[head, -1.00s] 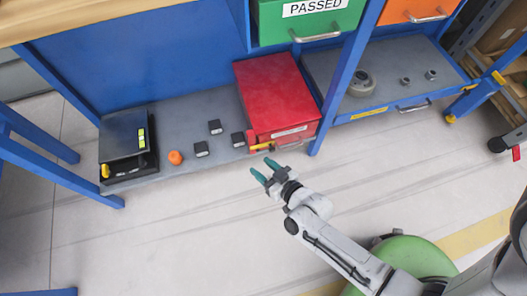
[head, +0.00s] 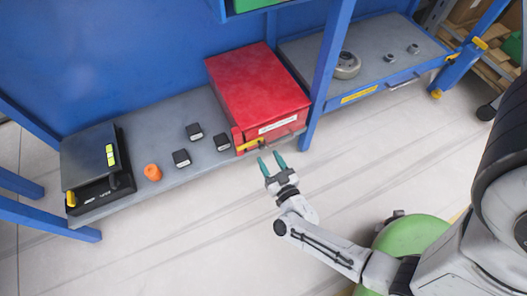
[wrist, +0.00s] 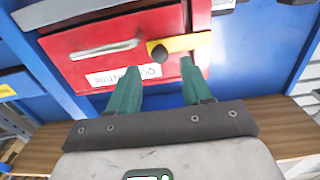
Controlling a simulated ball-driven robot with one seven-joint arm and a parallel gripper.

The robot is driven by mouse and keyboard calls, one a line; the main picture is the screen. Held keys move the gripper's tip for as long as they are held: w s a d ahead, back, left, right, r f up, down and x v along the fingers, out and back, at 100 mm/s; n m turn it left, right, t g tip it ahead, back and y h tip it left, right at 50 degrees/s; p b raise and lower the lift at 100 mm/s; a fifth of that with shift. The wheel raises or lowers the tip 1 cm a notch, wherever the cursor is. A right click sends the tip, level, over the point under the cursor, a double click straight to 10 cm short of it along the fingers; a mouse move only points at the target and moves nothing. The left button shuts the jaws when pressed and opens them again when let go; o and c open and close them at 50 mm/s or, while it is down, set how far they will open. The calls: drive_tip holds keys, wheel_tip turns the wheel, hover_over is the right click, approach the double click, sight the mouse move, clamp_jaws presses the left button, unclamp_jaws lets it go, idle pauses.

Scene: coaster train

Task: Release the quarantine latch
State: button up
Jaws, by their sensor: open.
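The red quarantine box (head: 255,88) sits on the lower grey shelf and also shows in the wrist view (wrist: 100,28), where its label appears upside down. Its yellow latch (head: 254,144) is on the front face at the lower left. In the wrist view the latch is a yellow bar (wrist: 188,43) with a dark round knob at one end. A metal handle is beside it. My gripper (head: 271,161) is open and empty, just in front of the latch. In the wrist view its green fingers (wrist: 158,85) point at the box front, with the latch beyond and between their tips.
Several small black blocks (head: 182,158), an orange object (head: 152,172) and a black case (head: 93,160) stand left of the box. A blue post (head: 328,75) rises just right of it. The floor in front is clear.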

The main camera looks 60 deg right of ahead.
sight(263, 149)
drive_tip(key=shift+b+x, duration=0.5)
drive_tip(key=shift+x, duration=1.8)
clamp_jaws()
